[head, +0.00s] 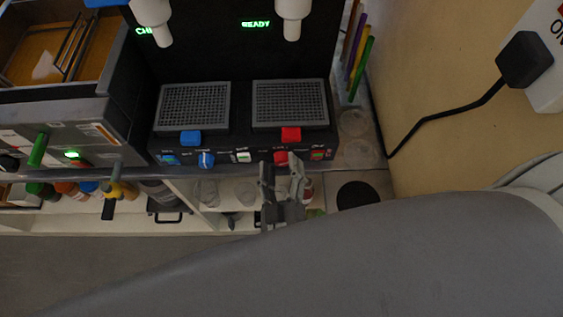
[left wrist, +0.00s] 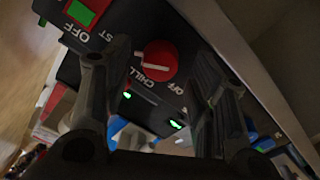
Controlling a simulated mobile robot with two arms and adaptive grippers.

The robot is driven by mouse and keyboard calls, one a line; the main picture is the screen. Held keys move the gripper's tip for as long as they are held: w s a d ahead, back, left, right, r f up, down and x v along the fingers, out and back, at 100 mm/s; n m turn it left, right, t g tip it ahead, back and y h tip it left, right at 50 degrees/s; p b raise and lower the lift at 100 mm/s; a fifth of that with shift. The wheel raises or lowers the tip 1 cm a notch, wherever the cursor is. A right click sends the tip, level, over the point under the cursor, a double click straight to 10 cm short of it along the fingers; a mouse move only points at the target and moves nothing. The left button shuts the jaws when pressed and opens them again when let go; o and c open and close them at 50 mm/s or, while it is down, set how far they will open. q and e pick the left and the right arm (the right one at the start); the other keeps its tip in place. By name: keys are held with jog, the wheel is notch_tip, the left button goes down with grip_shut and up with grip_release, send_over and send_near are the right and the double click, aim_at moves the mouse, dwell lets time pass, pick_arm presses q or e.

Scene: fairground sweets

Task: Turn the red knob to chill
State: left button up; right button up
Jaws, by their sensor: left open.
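The red knob (head: 281,157) is on the front of the black machine, below its right drip grid. My left gripper (head: 281,168) is open just in front of it, with a finger towards each side. In the left wrist view the round red knob (left wrist: 159,60) shows between the open fingers of the gripper (left wrist: 163,58), and I see no clear contact. Its white mark points to the left in that view. The words CHILL and OFF are printed beside it. My right gripper is not in view.
The black machine (head: 241,112) also has a blue knob (head: 206,159), a blue lever (head: 191,138) and a red lever (head: 291,134). A green-lit red switch (left wrist: 84,11) is near the knob. A display (head: 256,24) reads READY. Below is a shelf with jars and bottles.

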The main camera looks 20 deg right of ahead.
pick_arm(q)
jog(key=shift+w+d, duration=0.15)
jog(key=shift+w, duration=0.35)
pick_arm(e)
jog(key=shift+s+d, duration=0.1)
pick_arm(q)
jog(key=c, duration=1)
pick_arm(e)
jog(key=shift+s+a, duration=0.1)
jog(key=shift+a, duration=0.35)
